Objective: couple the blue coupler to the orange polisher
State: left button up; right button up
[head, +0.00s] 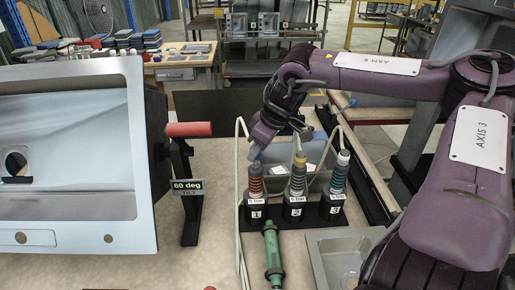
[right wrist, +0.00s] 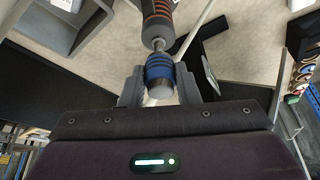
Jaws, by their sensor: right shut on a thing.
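The orange polisher (head: 256,184), dark with orange rings, stands upright in the stand slot labelled 1. Its ringed body also shows at the top of the right wrist view (right wrist: 157,18), with a pale metal tip pointing toward my gripper. My right gripper (right wrist: 160,88) is shut on the blue coupler (right wrist: 159,68), a ribbed blue cylinder with a grey end. In the head view the coupler (head: 254,152) is just above the polisher's top, roughly in line with it. The tip and coupler appear to meet, but I cannot tell whether they are joined. My left gripper is out of view.
Pale hoses loop around the stand. A green tool (head: 272,252) lies in front. A tilted steel sink (head: 142,165) fills the left.

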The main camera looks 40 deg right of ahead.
aim_at(258, 168)
jog(key=shift+f+b, duration=1.25)
jog(key=shift+f, duration=0.45)
jog(key=o, duration=1)
jog(key=shift+r, duration=0.15)
jog(key=shift+b+v, duration=0.35)
jog(key=shift+v, duration=3.45)
